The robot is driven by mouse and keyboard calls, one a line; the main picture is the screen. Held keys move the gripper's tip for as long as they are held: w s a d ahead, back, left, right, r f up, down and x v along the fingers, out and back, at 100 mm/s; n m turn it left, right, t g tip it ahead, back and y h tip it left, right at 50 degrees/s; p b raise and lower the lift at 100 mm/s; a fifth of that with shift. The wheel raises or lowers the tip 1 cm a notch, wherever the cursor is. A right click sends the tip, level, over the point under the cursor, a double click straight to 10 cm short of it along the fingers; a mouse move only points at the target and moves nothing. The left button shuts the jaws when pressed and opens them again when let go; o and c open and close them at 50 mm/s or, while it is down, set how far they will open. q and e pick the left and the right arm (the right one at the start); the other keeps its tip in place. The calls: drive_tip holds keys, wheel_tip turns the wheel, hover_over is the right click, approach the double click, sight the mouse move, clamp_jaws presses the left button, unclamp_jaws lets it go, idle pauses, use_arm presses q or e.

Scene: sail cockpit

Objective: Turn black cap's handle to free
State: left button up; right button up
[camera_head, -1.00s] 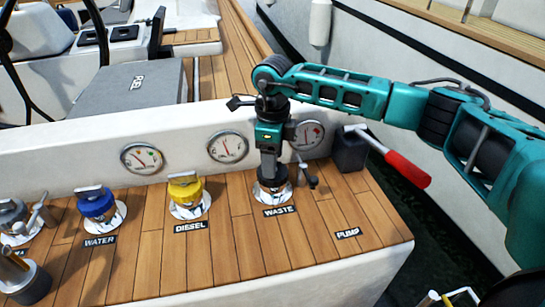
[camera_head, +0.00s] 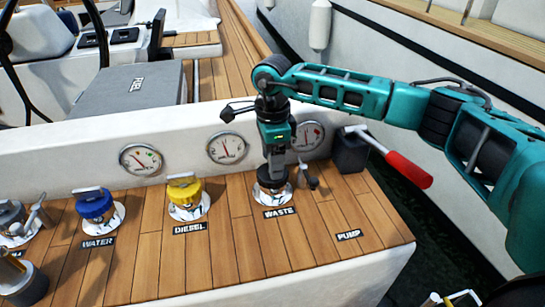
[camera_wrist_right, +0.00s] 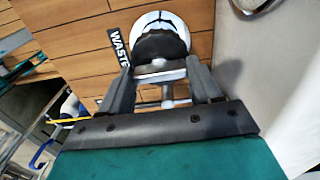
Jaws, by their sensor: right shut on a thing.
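The black cap (camera_head: 272,186) sits on a round metal deck plate above the WASTE label (camera_head: 281,212) in the head view. My right gripper (camera_head: 273,171) comes down over it from above and is shut on its handle, which it mostly hides there. In the right wrist view, the cap (camera_wrist_right: 162,46) shows as a dark disc beyond the fingers. Its metal handle (camera_wrist_right: 160,70) lies between the two fingertips. My left gripper is not in view.
A yellow cap (camera_head: 184,190) and a blue cap (camera_head: 95,205) stand to the left. A small lever (camera_head: 309,178) is close right of my gripper. A red-gripped pump handle (camera_head: 408,170) sticks out farther right. Gauges (camera_head: 227,148) line the white wall behind.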

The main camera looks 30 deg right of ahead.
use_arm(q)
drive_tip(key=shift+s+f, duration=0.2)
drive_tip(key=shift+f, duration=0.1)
use_arm(e)
drive_tip(key=o, duration=1.1)
drive_tip(key=shift+c, duration=0.2)
drive_tip(key=shift+r, duration=0.15)
use_arm(q)
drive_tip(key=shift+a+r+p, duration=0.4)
drive_tip(key=shift+p, duration=0.3)
use_arm(e)
wheel_tip(320, 180, up, 13)
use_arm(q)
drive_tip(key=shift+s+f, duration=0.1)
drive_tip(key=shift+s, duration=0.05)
use_arm(e)
drive_tip(key=shift+f, duration=0.2)
